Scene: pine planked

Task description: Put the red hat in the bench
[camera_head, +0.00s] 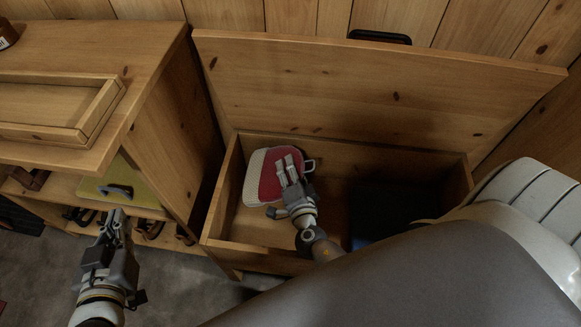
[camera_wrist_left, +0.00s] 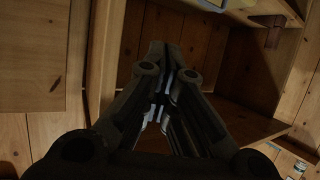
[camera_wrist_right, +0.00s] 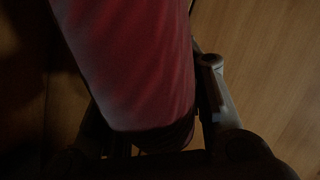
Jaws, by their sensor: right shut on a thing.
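The red hat (camera_head: 265,183), red with a pale left part, is inside the open wooden bench (camera_head: 222,207), near its left end. My right gripper (camera_head: 288,166) reaches down into the bench and is shut on the hat. In the right wrist view the hat's red cloth (camera_wrist_right: 135,65) fills the space between the fingers; I cannot tell whether it touches the bench floor. My left gripper (camera_head: 116,217) is away to the left, before the shelf unit. Its fingers (camera_wrist_left: 167,78) lie close together with nothing visible between them.
The bench lid (camera_head: 380,90) stands raised against the plank wall. A dark blue item (camera_head: 385,212) lies in the bench's right part, partly hidden by my arm. The shelf unit (camera_head: 160,75) at left holds a wooden tray (camera_head: 98,112) on top and several dark items below.

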